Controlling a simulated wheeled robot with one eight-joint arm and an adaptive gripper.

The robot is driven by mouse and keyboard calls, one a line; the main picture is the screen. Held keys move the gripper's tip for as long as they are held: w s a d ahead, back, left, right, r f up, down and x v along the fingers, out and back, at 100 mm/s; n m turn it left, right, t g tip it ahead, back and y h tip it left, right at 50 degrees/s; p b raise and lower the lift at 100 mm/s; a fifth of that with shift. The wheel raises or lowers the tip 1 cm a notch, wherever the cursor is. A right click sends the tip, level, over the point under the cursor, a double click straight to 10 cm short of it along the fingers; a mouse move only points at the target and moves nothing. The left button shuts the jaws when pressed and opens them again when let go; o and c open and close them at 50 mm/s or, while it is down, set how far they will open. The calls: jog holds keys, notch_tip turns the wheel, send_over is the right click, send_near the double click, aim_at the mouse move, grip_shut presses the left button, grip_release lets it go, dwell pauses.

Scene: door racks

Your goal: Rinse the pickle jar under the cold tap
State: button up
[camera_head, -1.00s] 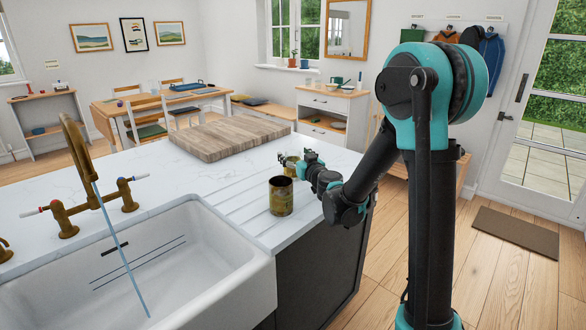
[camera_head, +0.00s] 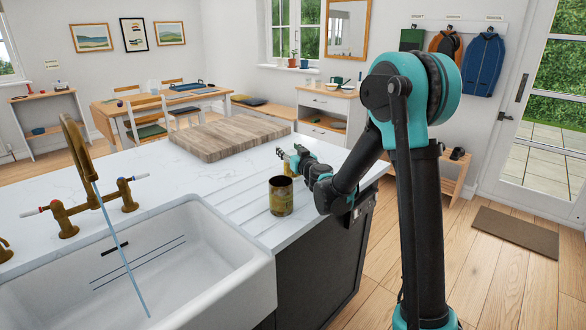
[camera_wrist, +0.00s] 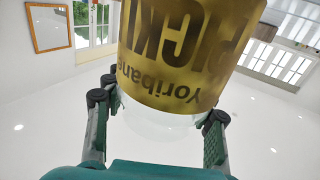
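A pickle jar with a gold label reading "PICKL" fills the upper middle of the wrist view (camera_wrist: 185,50). The wrist picture is upside down, with the ceiling below, so this jar looks upright. My gripper (camera_wrist: 158,105) is open, its two fingers spread on either side of the jar's near end; contact is unclear. In the head view my gripper (camera_head: 290,155) is over the counter, largely hiding a gold jar (camera_head: 290,169).
The white sink (camera_head: 215,262) is at the lower left. A wooden board (camera_head: 230,138) lies behind the jars on the white counter (camera_head: 130,168). The tap has handles with a red tip and a blue tip. Ribbed counter lies between sink and jars.

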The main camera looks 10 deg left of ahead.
grip_shut()
dwell(0.4)
dwell(0.4)
